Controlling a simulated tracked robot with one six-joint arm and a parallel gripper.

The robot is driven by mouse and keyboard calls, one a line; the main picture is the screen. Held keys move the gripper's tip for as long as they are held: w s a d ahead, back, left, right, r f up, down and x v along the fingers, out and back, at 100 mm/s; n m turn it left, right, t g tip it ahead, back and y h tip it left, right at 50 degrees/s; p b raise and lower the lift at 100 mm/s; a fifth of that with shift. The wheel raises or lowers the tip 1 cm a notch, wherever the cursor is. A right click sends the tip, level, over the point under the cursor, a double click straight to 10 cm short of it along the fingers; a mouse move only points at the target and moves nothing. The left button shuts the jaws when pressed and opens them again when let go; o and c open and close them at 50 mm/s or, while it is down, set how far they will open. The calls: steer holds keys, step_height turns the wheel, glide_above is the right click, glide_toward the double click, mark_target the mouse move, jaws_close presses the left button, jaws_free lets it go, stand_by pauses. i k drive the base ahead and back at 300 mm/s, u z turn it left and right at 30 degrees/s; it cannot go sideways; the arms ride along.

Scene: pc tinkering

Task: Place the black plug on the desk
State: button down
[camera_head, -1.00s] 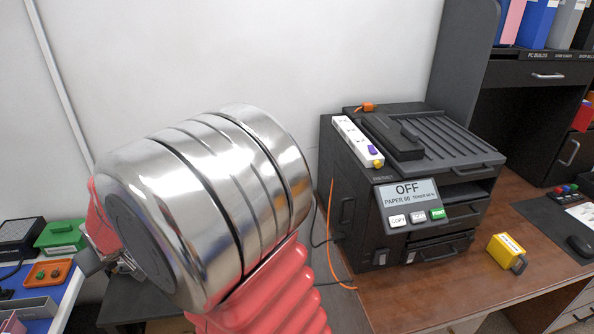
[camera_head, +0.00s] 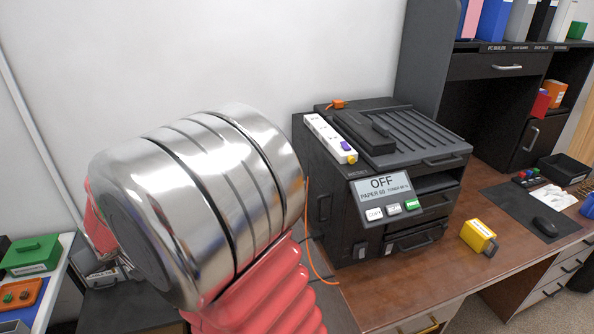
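The brown wooden desk (camera_head: 410,288) stands at the right, with a bare stretch of top in front of the printer. I cannot pick out the black plug in this view. My shiny metal and red arm fills the left middle and hides much behind it. My gripper is mostly hidden behind the arm; some grey parts (camera_head: 103,272) show at its lower left edge, and they may belong to it. I cannot see its fingertips or whether it holds anything.
A black printer (camera_head: 345,226) reading OFF stands on the desk, with a white power strip (camera_head: 328,138) on top. A yellow box (camera_head: 478,236), a dark mat (camera_head: 515,212) and a mouse (camera_head: 546,226) lie to its right. A green box (camera_head: 32,254) sits at far left.

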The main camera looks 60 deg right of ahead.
mark_target(376, 309)
steer(key=z, duration=0.35)
steer(key=k, duration=1.35)
steer(key=u, duration=0.55)
steer(key=i, duration=1)
